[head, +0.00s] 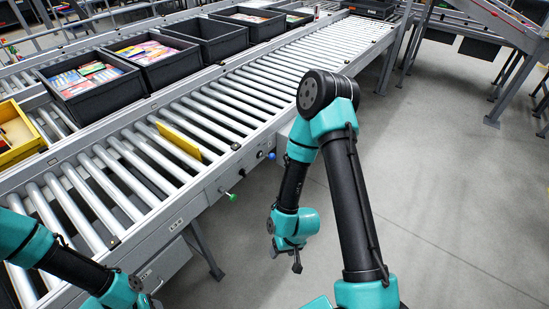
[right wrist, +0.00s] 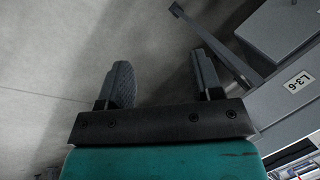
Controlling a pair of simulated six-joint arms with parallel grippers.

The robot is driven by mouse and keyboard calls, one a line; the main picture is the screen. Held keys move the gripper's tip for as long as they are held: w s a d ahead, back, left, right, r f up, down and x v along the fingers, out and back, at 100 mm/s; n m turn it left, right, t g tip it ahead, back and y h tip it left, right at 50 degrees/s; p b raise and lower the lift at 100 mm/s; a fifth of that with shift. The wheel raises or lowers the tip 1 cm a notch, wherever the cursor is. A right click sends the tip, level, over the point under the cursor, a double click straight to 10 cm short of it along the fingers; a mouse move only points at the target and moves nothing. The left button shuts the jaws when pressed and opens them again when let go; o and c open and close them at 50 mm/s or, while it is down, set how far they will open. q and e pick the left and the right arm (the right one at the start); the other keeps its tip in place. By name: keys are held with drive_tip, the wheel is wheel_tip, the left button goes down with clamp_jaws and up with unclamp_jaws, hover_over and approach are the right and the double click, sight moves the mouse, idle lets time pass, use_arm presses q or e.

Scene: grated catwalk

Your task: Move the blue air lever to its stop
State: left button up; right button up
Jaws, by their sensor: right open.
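The blue air lever (head: 272,156) shows in the head view as a small blue knob on the side rail of the roller conveyor. Its handle angle is too small to tell. My right gripper (head: 297,263) hangs over the floor beside the conveyor, below and a little right of the blue lever, apart from it. In the right wrist view my right gripper (right wrist: 163,85) is open, with nothing between its fingers. The blue lever is not seen there. My left arm enters the head view at the lower left, but its fingers are not in view.
A green knob (head: 232,197) and a black knob (head: 236,146) sit on the same rail. A yellow plate (head: 180,141) stands on the rollers. Black bins (head: 93,101) line the far side. A conveyor leg (head: 205,248) stands near my right gripper. The floor (head: 440,170) at right is clear.

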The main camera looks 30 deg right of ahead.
idle(0.3)
drive_tip(key=n+t, duration=0.3)
drive_tip(key=t, duration=1.4)
approach(274, 158)
drive_tip(key=v, duration=0.5)
drive_tip(key=shift+s+r, duration=0.1)
drive_tip(key=shift+s, duration=0.15)
drive_tip(key=x, duration=1.7)
drive_tip(key=shift+w+d, duration=0.1)
drive_tip(key=shift+w, duration=0.05)
drive_tip(key=c, duration=0.9)
